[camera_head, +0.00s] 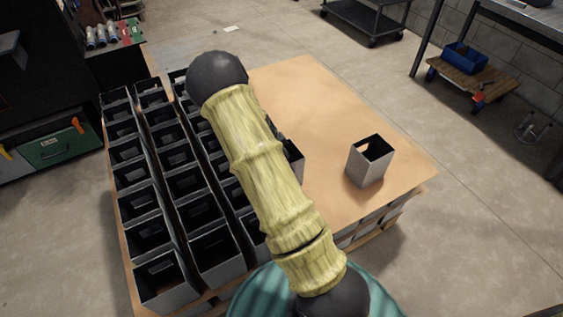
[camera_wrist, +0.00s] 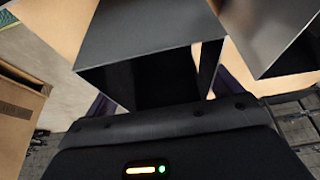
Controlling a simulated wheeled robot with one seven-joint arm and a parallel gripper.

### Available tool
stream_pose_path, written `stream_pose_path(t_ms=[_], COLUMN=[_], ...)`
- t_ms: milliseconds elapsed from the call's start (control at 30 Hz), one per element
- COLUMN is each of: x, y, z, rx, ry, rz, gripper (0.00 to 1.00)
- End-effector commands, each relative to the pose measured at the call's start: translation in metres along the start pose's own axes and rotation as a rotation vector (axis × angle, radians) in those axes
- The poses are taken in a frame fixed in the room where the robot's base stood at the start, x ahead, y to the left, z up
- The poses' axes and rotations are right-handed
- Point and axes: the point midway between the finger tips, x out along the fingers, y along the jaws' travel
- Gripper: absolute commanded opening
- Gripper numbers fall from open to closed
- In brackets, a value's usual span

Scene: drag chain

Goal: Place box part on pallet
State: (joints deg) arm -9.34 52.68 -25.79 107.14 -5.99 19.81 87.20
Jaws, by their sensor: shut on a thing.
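My gripper (camera_wrist: 165,96) shows in the wrist view, its dark purple fingers on either side of a grey, open-ended box part (camera_wrist: 145,45), and it is shut on that part. In the head view my arm hides the gripper; a bit of a grey box part (camera_head: 295,162) shows just right of the arm. The pallet (camera_head: 300,85) has a brown cardboard-like top. Rows of upright, open box parts (camera_head: 188,182) fill its left side. One separate box part (camera_head: 368,168) stands upright near its right edge.
A second grey box part (camera_wrist: 265,30) is close to the held one at the right of the wrist view. The pallet top is bare at the back and around the lone part. A wooden dolly with a blue bin (camera_head: 465,56) stands on the floor at upper right.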

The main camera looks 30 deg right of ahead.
Motion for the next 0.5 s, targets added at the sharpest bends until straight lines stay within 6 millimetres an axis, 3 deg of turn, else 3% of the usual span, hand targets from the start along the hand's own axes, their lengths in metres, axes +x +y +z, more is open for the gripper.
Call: stream_pose_path(t_ms=[167, 500], x=[0.022, 0.024], y=[0.000, 0.000], z=[0.007, 0.009], rx=[0.001, 0.002], ry=[0.001, 0.001], rz=[0.000, -0.001], gripper=[0.22, 0.22])
